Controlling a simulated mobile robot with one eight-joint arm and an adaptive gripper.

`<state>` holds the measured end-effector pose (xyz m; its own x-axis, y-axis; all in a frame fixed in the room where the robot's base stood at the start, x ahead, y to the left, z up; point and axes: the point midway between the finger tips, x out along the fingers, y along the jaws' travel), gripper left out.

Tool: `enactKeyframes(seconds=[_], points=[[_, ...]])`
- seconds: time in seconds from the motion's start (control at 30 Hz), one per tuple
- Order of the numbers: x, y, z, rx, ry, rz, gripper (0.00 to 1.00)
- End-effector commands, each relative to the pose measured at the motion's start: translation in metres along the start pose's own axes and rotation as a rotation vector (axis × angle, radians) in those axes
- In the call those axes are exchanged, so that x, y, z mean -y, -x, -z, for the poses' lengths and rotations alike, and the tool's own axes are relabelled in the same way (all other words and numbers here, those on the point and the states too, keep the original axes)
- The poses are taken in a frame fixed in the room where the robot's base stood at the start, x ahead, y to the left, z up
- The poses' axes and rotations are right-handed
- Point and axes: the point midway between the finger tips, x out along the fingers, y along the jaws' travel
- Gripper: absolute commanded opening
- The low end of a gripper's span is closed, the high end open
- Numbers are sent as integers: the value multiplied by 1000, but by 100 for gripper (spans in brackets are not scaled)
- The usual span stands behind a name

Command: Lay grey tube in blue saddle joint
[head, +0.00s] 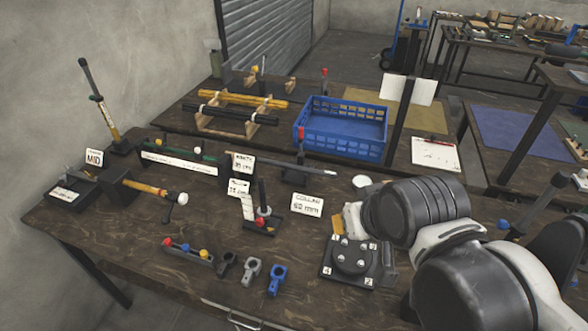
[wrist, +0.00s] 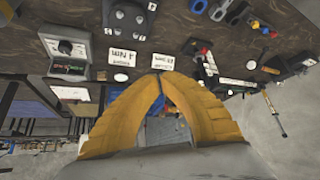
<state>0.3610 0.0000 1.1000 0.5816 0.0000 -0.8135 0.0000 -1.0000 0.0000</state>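A blue saddle joint (head: 277,280) stands near the front edge of the bench in the head view, at the right end of a short row of joints. It also shows at the top of the wrist view (wrist: 197,6). A grey tube (head: 312,169) lies roughly level behind the signs, across a dark stand; its left end is hidden by a sign. My gripper (wrist: 160,75) has its yellow fingertips together with nothing visible between them. In the head view it hangs right of the joint, above the dark numbered block, mostly hidden by my arm.
A grey joint (head: 250,271) and a black joint (head: 226,263) stand left of the blue one. A dark numbered block (head: 349,262) is to its right. Upright signs, including a collar sign (head: 307,204), stand mid-bench. A blue crate (head: 340,137) is behind. The right front bench is blocked by my arm.

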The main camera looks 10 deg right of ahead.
Motion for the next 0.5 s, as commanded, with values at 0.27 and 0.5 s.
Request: enactKeyframes(seconds=[0.27, 0.5], points=[[0, 0, 0, 0, 0, 0, 0], [0, 0, 3, 3, -9, 0, 31]])
